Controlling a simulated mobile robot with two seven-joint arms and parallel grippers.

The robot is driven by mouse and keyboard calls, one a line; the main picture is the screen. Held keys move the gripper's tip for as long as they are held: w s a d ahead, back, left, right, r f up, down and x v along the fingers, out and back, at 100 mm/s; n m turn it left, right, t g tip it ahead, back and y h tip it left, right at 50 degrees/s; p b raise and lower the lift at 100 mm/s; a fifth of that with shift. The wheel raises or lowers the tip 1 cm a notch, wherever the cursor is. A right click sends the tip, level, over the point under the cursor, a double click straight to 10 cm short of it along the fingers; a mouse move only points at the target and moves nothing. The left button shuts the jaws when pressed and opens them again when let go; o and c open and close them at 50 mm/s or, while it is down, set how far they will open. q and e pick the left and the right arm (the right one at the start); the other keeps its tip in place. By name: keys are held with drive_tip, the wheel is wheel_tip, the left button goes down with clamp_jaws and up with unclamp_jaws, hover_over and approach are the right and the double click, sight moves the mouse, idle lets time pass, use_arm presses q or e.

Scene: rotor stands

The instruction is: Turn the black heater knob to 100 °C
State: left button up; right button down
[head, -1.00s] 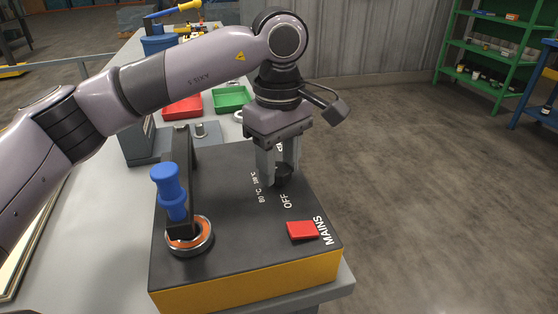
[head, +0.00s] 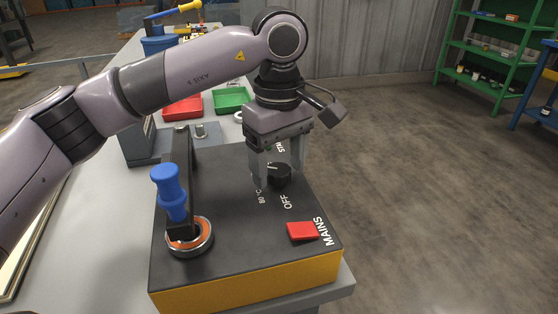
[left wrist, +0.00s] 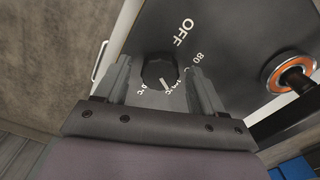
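The black heater knob (head: 280,176) sits on the dark top of the yellow-sided heater box (head: 240,277). My left gripper (head: 278,172) is open around it, pointing down. In the left wrist view the knob (left wrist: 160,71) lies between the two spread fingers, with a gap on each side. Its white pointer line points toward the gripper, away from the OFF mark (left wrist: 184,32) and past the 80 mark (left wrist: 197,57). The labels near the pointer are partly hidden by the fingers, so the exact setting cannot be read. My right gripper is out of view.
A red MAINS switch (head: 302,231) is near the box's front right. A blue-handled part (head: 170,192) stands by an orange-and-silver ring (head: 190,237) to the left. Red (head: 183,107) and green (head: 231,99) trays lie behind.

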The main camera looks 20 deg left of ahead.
sight(279, 170)
use_arm(q)
drive_tip(key=shift+r, duration=3.6)
